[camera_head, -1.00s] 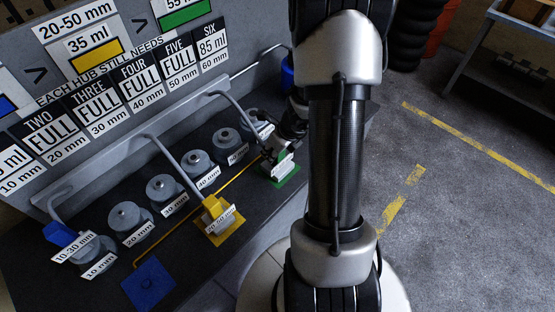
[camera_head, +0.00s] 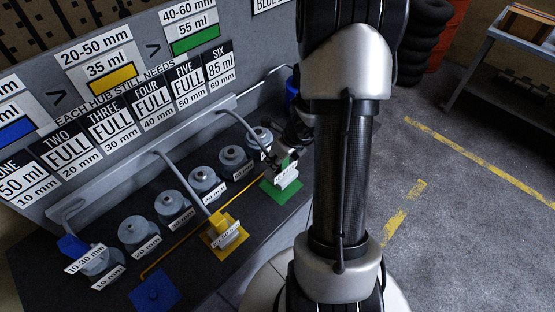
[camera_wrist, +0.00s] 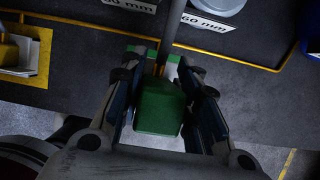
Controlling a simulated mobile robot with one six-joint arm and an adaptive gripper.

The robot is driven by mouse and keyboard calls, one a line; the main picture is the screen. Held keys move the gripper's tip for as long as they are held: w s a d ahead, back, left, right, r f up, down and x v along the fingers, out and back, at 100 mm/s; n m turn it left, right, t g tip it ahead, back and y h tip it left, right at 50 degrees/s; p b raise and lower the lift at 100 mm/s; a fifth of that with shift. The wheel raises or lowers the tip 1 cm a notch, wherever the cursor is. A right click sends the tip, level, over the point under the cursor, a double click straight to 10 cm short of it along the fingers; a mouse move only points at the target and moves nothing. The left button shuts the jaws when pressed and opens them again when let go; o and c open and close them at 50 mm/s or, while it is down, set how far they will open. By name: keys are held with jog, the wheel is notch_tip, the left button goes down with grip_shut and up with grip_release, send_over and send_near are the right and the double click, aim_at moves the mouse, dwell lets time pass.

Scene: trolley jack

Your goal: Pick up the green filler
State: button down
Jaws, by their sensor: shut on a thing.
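The green filler (camera_wrist: 158,108) is a green block with a grey tube running away from it; in the wrist view it sits between the two fingers of my gripper (camera_wrist: 163,100). My gripper is shut on it. In the head view the gripper (camera_head: 283,158) is at the right end of the bench, over a green square pad (camera_head: 280,192). A white label (camera_head: 287,177) shows just below the fingers there. Most of the filler is hidden by the gripper and label in the head view. I cannot tell whether it touches the pad.
A yellow filler (camera_head: 224,226) stands on a yellow pad, and a blue filler (camera_head: 72,246) is over the 10 mm hub at left. A blue pad (camera_head: 154,289) is empty. Several grey hubs (camera_head: 204,180) line the bench below the sign board (camera_head: 110,90).

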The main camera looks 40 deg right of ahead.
notch_tip(320, 180, up, 15)
jog(key=p, duration=0.9)
jog(key=shift+f, duration=0.2)
